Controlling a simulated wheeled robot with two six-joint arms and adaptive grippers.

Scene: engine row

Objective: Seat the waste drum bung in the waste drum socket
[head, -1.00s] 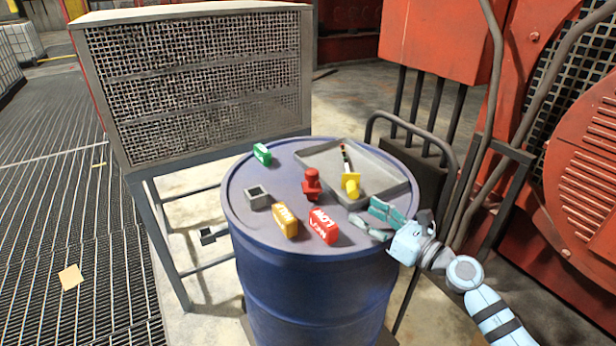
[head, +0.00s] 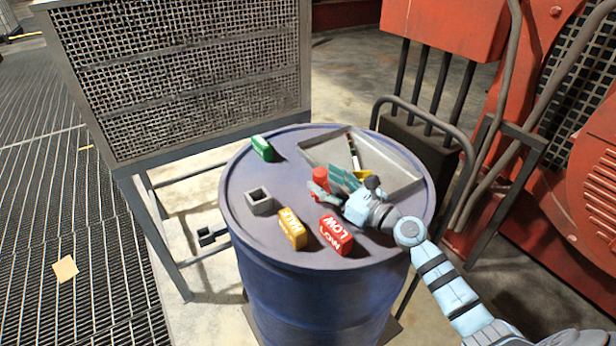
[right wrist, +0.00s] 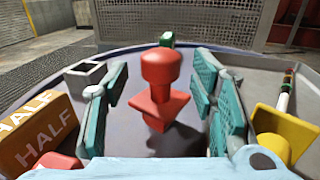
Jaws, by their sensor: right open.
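The red bung (head: 320,178), with a round knob above a square flange, stands on the blue waste drum (head: 310,300). In the right wrist view the bung (right wrist: 161,85) is upright between the fingers of my right gripper (right wrist: 165,100), with gaps on both sides. My right gripper (head: 335,184) is open around it, and its fingers hide part of it in the head view. The grey square socket (head: 259,201) sits on the drum top to the left of the bung, its opening facing up and empty. My left gripper is not in view.
A yellow HALF block (head: 292,228) and a red LOW block (head: 336,235) stand at the drum's front. A green block (head: 262,147) is at the back left. A grey tray (head: 405,183) on the right holds a yellow piece (right wrist: 285,130) and a thin rod.

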